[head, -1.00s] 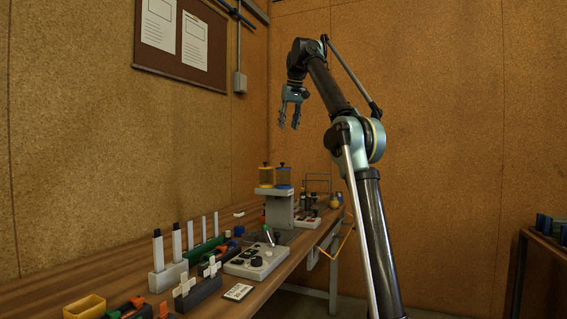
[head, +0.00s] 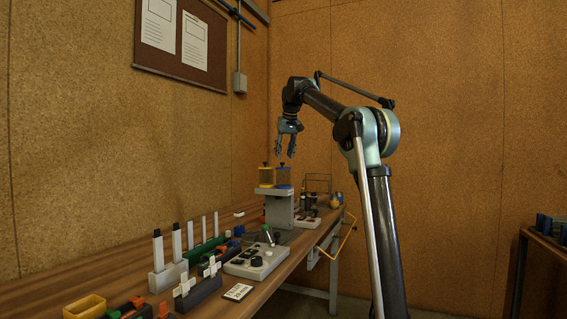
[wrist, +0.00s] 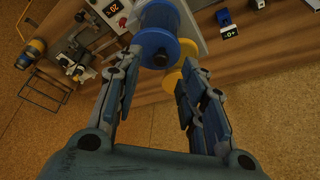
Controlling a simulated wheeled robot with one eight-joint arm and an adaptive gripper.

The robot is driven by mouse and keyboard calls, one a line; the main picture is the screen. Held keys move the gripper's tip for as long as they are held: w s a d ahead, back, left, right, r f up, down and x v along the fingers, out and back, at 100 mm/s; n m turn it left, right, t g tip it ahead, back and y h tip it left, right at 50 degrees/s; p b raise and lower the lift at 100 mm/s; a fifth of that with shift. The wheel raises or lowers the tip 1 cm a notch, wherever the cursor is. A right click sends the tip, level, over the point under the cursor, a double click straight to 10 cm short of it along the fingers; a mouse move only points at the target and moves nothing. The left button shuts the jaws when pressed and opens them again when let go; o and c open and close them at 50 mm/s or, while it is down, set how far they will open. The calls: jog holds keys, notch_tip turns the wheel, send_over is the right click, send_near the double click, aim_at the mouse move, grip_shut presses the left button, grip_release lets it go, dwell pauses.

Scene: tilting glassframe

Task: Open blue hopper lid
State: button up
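The blue hopper (head: 283,176) stands on a grey machine at the back of the bench, beside the yellow hopper (head: 266,177). The head view shows a small dark knob above each hopper. In the wrist view the blue hopper's round lid (wrist: 155,47) with its dark knob lies just beyond my fingertips, and the yellow lid (wrist: 180,77) shows partly behind my right finger. My gripper (head: 286,150) is open and empty, pointing down a little above the hoppers. It also shows in the wrist view (wrist: 160,72), with its two fingers spread apart and the blue lid roughly between and ahead of them.
The grey machine (head: 279,209) carries the hoppers. A control box (head: 256,261) and several upright white pieces stand on the wooden bench nearer the camera. Air around my gripper is clear.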

jog(key=shift+x, duration=1.8)
grip_shut()
